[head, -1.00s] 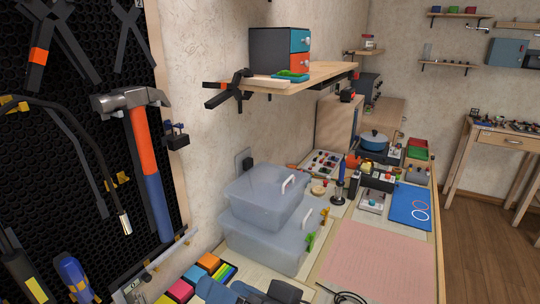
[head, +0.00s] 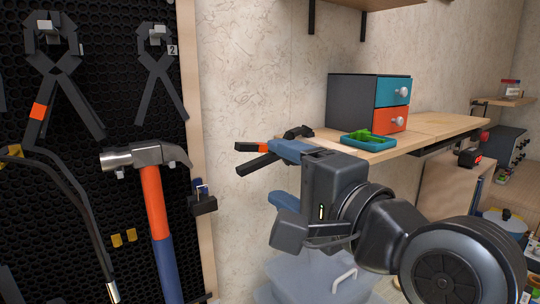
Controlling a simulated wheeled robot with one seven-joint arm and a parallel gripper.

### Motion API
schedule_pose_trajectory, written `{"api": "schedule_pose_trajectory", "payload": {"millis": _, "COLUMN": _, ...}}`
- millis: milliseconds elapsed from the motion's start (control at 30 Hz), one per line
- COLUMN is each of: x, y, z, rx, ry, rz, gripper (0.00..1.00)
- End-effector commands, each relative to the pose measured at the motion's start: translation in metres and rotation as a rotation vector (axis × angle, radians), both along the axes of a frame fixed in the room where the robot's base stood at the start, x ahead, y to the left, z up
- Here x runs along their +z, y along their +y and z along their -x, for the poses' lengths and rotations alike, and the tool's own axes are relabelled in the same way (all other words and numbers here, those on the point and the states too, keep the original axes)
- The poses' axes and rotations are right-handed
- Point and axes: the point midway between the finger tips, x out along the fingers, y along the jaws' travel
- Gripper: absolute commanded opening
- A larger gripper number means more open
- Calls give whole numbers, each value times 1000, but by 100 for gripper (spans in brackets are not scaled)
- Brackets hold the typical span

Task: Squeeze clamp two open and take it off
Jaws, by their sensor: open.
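A dark grey clamp (head: 161,75) with the tag "2" beside it hangs on the pegboard. Its jaws are at a pale block at the top, and its two handles spread downward. A larger dark clamp (head: 65,72) with an orange band on one handle hangs to its left. My gripper (head: 277,176) is open, with blue fingers, in front of the shelf's left end. It is well to the right of and below the tagged clamp. Dark, orange-marked bars (head: 250,158) show at its upper finger; whether they belong to a clamp there is unclear. No object is visibly held.
A hammer (head: 154,210) hangs below the tagged clamp. A wooden shelf (head: 440,137) carries a small drawer box (head: 352,101) and a teal tray (head: 368,141). A clear bin (head: 300,275) stands below my arm. The wall between pegboard and shelf is bare.

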Motion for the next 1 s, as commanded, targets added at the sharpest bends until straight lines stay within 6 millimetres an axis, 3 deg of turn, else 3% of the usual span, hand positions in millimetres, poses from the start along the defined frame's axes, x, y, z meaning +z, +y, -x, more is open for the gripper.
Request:
{"api": "schedule_pose_trajectory", "payload": {"millis": 700, "x": 0, "y": 41, "z": -61, "rx": -1, "ry": -1, "rz": 3, "gripper": 70}}
{"api": "schedule_pose_trajectory", "payload": {"millis": 1000, "x": 0, "y": 52, "z": -77, "rx": -2, "ry": -1, "rz": 4, "gripper": 70}}
